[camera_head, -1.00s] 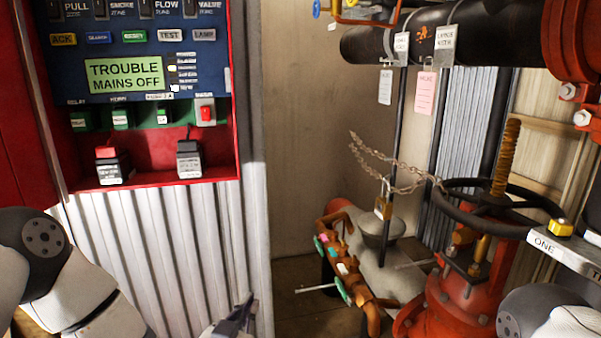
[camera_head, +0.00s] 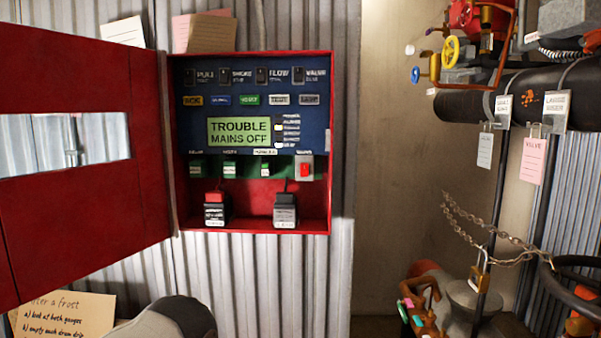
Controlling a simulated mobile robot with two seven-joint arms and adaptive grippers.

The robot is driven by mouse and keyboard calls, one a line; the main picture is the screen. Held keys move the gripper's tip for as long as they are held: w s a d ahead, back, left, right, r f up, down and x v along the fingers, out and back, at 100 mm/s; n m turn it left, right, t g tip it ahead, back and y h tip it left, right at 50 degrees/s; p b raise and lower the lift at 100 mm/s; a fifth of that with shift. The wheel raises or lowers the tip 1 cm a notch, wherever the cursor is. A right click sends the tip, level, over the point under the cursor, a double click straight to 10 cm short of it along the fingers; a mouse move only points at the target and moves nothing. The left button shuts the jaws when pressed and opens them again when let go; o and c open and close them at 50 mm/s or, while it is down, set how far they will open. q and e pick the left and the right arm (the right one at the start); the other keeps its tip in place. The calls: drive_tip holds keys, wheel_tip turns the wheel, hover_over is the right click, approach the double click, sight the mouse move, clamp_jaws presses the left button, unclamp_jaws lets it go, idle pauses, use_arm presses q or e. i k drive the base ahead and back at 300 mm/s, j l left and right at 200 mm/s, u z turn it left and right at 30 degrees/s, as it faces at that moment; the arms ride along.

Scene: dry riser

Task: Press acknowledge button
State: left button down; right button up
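The alarm panel (camera_head: 255,165) is a red cabinet on the corrugated wall, with a dark blue face. The yellow acknowledge button (camera_head: 192,100) is at the left end of a row of coloured buttons; its label is blurred now but read ACK in the earlier frame. The green display (camera_head: 239,131) reads "TROUBLE MAINS OFF". Nothing covers the button. Part of my arm shows at the bottom left, well below the panel. Neither gripper is in view.
The red cabinet door (camera_head: 80,210) stands open to the left. Two black blocks, one red-topped (camera_head: 215,208) and one grey-topped (camera_head: 285,208), sit on the cabinet floor. The space before the panel is clear.

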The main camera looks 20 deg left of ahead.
sight(188, 100)
drive_tip(key=j+u, duration=0.1)
drive_tip(key=u, duration=0.25)
drive_tip(key=j+u, duration=0.1)
drive_tip(key=u, duration=0.25)
drive_tip(key=j+u, duration=0.15)
drive_tip(key=u, duration=0.15)
